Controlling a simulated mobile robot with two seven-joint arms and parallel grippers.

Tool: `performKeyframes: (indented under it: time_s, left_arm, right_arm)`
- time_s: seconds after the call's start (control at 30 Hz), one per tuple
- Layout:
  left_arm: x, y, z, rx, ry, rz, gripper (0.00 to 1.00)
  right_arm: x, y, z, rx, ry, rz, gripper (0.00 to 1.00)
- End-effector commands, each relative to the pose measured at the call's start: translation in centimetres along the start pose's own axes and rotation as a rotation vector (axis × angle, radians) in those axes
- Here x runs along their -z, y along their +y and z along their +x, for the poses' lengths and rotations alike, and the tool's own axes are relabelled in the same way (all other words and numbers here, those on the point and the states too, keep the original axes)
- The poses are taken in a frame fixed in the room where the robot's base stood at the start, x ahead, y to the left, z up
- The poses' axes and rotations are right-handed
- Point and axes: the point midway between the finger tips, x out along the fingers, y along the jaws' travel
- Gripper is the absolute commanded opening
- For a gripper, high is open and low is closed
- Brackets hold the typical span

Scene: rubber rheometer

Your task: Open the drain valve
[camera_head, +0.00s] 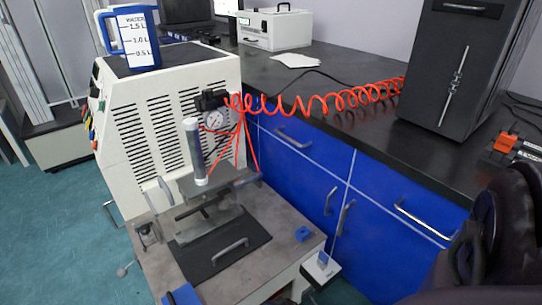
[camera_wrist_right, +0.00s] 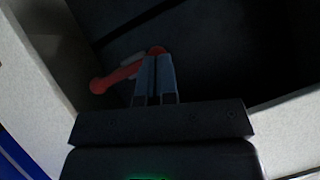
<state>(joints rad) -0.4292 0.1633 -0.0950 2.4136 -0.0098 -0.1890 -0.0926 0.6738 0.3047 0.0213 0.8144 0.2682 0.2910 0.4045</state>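The drain valve shows in the right wrist view as a red lever (camera_wrist_right: 116,77) with a rounded end at its left. A small red part also shows just beyond my fingertips. My right gripper (camera_wrist_right: 155,57) has its two blue-grey fingers close together, with only a thin dark line between them. The fingertips overlap the red part in the picture; I cannot tell whether they touch it. The lever's long part lies to the left of the fingers. In the head view the valve does not show, and neither gripper is in sight.
Pale walls (camera_wrist_right: 37,75) flank the dark space around my right gripper. In the head view, the white rheometer (camera_head: 165,110) carries a blue water jug (camera_head: 131,40). Blue cabinets (camera_head: 300,160) stand under the black counter (camera_head: 345,70). My dark arm fills the lower right.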

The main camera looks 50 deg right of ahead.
Motion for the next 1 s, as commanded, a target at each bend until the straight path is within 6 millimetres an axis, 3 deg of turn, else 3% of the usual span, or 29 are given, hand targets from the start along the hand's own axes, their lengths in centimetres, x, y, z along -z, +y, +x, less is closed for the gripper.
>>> performKeyframes:
  time_s: [0.7, 1.0]
  left_arm:
    - [1.9, -0.4, -0.2, 0.01, 0.04, 0.002, 0.42]
    - [0.0, 0.3, -0.1, -0.012, -0.05, 0.024, 0.42]
  right_arm:
    - [1.3, -0.5, -0.9, 0.001, 0.0, 0.001, 0.0]
    - [1.2, -0.4, -1.0, -0.001, -0.002, 0.001, 0.0]
